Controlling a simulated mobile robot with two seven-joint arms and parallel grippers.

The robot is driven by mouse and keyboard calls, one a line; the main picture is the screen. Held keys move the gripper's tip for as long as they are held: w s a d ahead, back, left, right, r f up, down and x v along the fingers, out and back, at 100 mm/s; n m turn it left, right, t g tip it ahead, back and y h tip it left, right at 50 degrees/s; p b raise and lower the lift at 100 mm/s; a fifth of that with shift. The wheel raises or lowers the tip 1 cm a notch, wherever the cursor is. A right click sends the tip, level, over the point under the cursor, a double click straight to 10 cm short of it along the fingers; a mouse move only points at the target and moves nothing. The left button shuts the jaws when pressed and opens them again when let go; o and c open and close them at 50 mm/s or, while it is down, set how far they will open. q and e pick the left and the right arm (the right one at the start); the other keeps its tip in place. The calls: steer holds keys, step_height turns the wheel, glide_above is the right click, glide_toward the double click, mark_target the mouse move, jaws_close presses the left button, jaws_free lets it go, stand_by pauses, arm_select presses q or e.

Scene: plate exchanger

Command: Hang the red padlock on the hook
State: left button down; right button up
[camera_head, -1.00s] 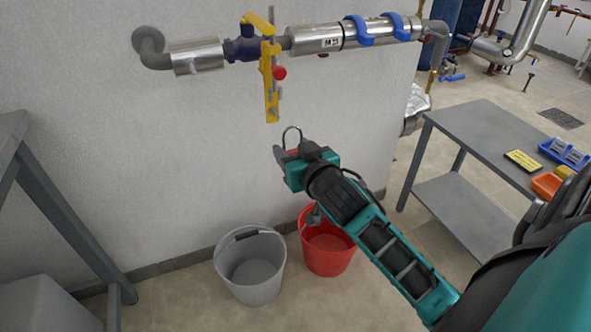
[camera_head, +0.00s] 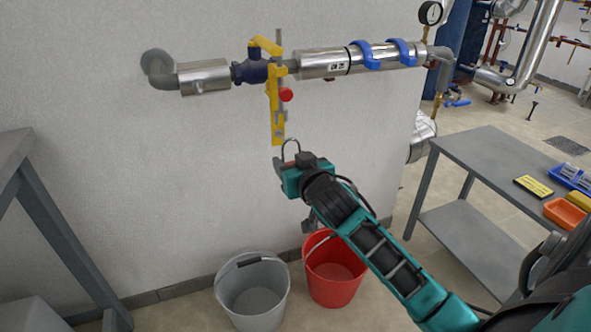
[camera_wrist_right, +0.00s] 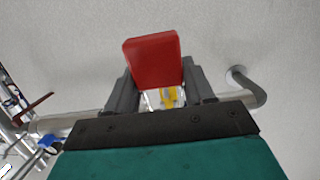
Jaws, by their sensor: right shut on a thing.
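The red padlock (camera_wrist_right: 152,60) is between the two dark fingers of my right gripper (camera_wrist_right: 160,88) in the right wrist view. In the head view my right gripper (camera_head: 284,172) hides most of its body, and its thin grey shackle (camera_head: 291,147) points up. The shackle is just beside the lower end of a yellow bracket (camera_head: 276,125), which hangs from the pipe valve. My left gripper is out of view.
A grey bucket (camera_head: 222,296) and a red bucket (camera_head: 318,290) stand on the floor by the wall. A grey table (camera_head: 480,150) with bins is at the right; another grey table (camera_head: 14,150) is at the left. The wall left of the bracket is clear.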

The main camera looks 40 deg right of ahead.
steer(key=shift+w+d+f, duration=0.1)
steer(key=shift+w+d, duration=0.05)
steer(key=shift+w, duration=0.4)
arm_select(q)
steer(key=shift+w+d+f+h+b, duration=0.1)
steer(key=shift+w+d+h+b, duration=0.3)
steer(key=shift+b, duration=0.45)
arm_select(e)
steer(key=shift+x, duration=2.15)
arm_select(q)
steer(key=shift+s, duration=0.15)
arm_select(e)
steer(key=shift+f, duration=0.1)
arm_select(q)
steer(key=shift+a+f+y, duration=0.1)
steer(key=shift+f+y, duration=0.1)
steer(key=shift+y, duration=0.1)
arm_select(e)
steer(key=o, duration=1.2)
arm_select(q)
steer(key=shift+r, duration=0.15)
arm_select(e)
steer(key=shift+s, duration=0.1)
